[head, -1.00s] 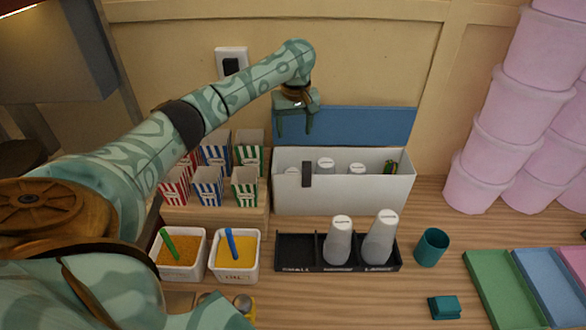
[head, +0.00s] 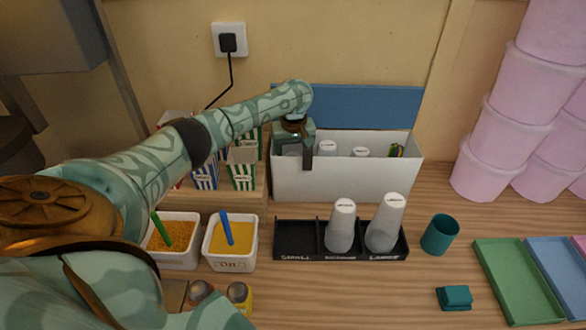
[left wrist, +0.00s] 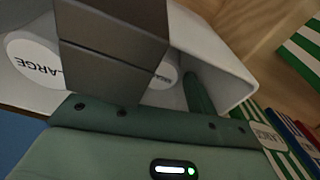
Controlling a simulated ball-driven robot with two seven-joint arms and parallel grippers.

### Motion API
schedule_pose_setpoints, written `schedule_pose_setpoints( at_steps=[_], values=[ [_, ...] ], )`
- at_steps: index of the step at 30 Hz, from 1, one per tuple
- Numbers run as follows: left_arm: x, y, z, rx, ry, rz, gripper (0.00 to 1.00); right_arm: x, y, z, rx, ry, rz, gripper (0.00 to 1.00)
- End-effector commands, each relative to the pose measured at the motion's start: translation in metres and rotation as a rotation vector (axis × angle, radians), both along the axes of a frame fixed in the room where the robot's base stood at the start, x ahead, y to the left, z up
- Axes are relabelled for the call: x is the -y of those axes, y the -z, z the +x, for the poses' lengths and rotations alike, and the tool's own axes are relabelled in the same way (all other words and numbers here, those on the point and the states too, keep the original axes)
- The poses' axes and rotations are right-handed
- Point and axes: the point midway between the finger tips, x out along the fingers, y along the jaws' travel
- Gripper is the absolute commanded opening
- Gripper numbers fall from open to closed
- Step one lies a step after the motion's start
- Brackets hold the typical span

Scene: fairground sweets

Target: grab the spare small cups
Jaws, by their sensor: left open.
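A white open box (head: 345,185) with a raised blue lid (head: 350,107) stands against the wall and holds pale cups. My left gripper (head: 293,155) is open at its left end, its fingers reaching down at the opening. A cup marked LARGE (left wrist: 32,62) is farther left. My right gripper is out of view.
A black rack (head: 298,240) has its SMALL slot empty; white cups (head: 341,226) stand upside down in the others. Striped boxes (head: 243,172) and two sauce tubs (head: 230,243) are at left. A teal cup (head: 440,234) and pink tubs (head: 490,140) are at right.

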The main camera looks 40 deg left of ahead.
Motion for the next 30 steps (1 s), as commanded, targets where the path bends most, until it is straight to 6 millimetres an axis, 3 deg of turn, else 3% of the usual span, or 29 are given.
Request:
schedule_pose_setpoints(
  at_steps=[8,13,14,23,30],
  values=[
    [-0.001,0.005,0.001,0.001,0.001,0.0,0.57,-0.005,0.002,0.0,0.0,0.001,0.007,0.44],
    [-0.001,0.005,0.001,0.001,0.001,0.001,0.13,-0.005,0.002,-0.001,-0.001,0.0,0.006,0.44],
    [-0.001,0.005,0.001,0.001,0.001,0.001,0.11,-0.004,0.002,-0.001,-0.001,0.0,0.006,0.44],
    [-0.001,0.002,0.001,0.001,0.001,0.0,0.11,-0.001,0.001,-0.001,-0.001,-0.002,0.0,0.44],
    [-0.001,-0.028,0.001,0.003,0.001,0.001,0.11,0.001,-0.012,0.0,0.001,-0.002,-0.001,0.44]
  ],
)
